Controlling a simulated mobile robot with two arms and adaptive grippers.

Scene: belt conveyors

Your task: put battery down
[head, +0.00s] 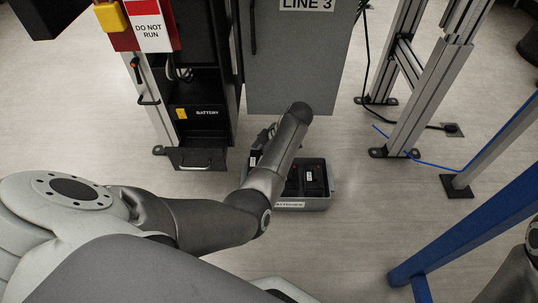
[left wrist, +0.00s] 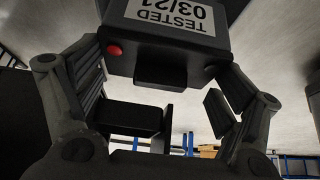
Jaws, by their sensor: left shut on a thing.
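My left gripper (left wrist: 160,82) is shut on a black battery (left wrist: 160,50) in the left wrist view. This battery has a white "TESTED 03/21" label, a red button and a black grip tab; its far end is cut off. In the head view my left gripper (head: 262,138) is mostly hidden behind my forearm, beside the grey tote (head: 302,205) on the floor. The tote has a "BATTERIES" label and holds dark batteries (head: 313,180) with red spots. I cannot tell whether the held battery touches the tote. My right gripper is out of view.
A black cabinet with a "BATTERY" bay (head: 200,122) and a handled drawer (head: 197,160) stands left of the tote. Metal posts (head: 425,100) and a blue frame (head: 470,235) are at right. Floor between is clear.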

